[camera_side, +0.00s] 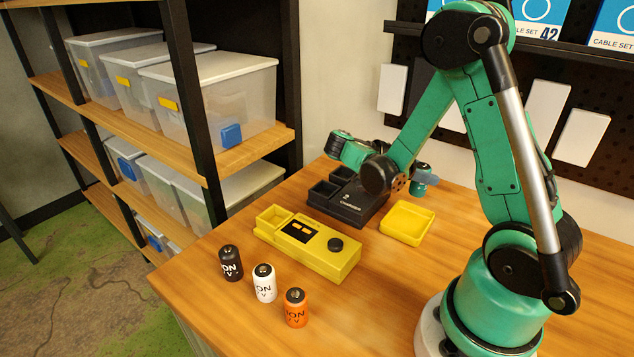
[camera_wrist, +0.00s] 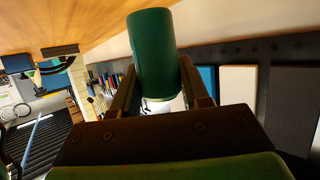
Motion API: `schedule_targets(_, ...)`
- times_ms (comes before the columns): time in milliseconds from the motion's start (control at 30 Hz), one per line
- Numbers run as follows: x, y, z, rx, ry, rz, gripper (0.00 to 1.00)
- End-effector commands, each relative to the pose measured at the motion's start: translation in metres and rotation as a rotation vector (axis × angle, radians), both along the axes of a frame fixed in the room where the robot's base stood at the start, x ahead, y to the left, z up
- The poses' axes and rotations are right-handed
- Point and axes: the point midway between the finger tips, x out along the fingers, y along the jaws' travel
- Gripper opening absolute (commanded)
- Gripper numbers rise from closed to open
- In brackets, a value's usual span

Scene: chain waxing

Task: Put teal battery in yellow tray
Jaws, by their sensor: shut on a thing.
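The teal battery (camera_wrist: 153,50) is clamped between the two dark fingers of my gripper (camera_wrist: 157,88) in the wrist view. In the side view the teal battery (camera_side: 423,177) shows small, just right of my dark wrist joint, and looks raised above the table. My gripper's fingers are mostly hidden there. The yellow tray (camera_side: 407,224) is a shallow, square, empty tray on the table, in front of the battery and slightly left of it in the picture. The battery is apart from the tray, and the exact height between them cannot be told.
A black charger (camera_side: 366,211) stands left of the tray, below my wrist. Black (camera_side: 230,263), white (camera_side: 264,283) and orange (camera_side: 295,308) batteries stand at the front left.

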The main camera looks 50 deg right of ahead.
Motion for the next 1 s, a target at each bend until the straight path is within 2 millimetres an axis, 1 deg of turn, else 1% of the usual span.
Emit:
schedule_targets(100,0.0,0.0,-0.012,0.0,0.0,0.001,0.0)
schedule_targets(200,0.0,0.0,-0.017,0.0,0.0,0.002,0.0)
schedule_targets(500,0.0,0.0,-0.02,0.0,0.0,0.002,0.0)
schedule_targets(533,0.0,0.0,-0.02,0.0,0.0,0.002,0.43)
schedule_targets(633,0.0,0.0,-0.02,0.0,0.0,0.002,0.72)
schedule_targets(667,0.0,0.0,-0.02,0.0,0.0,0.002,0.77)
schedule_targets(1000,0.0,0.0,-0.018,0.001,0.0,0.003,0.77)
